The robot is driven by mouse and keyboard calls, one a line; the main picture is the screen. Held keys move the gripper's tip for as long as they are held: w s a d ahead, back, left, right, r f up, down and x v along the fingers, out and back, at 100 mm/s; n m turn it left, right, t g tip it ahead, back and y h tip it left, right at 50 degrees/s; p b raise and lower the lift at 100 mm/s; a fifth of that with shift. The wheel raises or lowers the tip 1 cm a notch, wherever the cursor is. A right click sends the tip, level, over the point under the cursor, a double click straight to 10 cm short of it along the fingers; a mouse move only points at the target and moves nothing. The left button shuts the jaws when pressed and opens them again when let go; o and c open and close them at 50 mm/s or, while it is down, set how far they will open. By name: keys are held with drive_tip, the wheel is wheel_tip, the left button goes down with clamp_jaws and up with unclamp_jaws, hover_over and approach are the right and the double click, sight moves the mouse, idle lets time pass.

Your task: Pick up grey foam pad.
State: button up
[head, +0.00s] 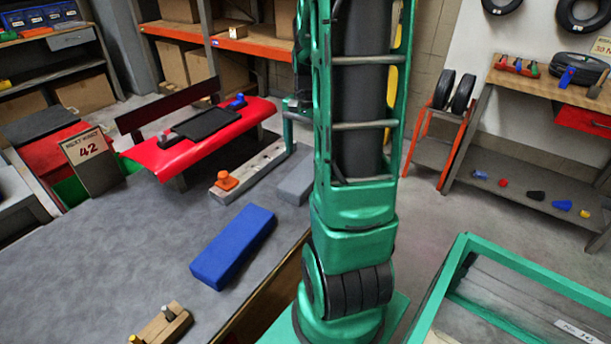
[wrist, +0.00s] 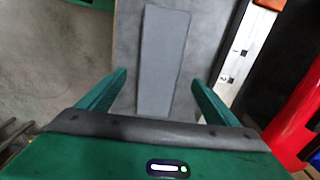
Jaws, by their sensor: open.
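The grey foam pad (head: 296,182) lies flat on the grey table top, near its right edge. In the head view my arm hides its right part. In the wrist view the pad (wrist: 163,50) is a long light-grey block running away from my gripper. My gripper (wrist: 158,82) is open, with its two green fingers apart. The near end of the pad shows between the fingers, and nothing is held. The pad appears below the fingertips; the exact gap cannot be told. In the head view my gripper is mostly hidden by my arm.
A blue block (head: 233,246) lies on the table nearer to me. A grey-white bar (head: 262,165) with an orange knob (head: 227,181) lies beside the pad. A red kart wing (head: 200,140) stands behind. A wooden block with pegs (head: 163,328) sits at the front.

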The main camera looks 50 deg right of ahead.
sight(307, 169)
drive_tip(key=shift+d+f, duration=0.15)
drive_tip(key=shift+f, duration=3.7)
drive_tip(key=shift+c, duration=0.6)
drive_tip(key=c, duration=1)
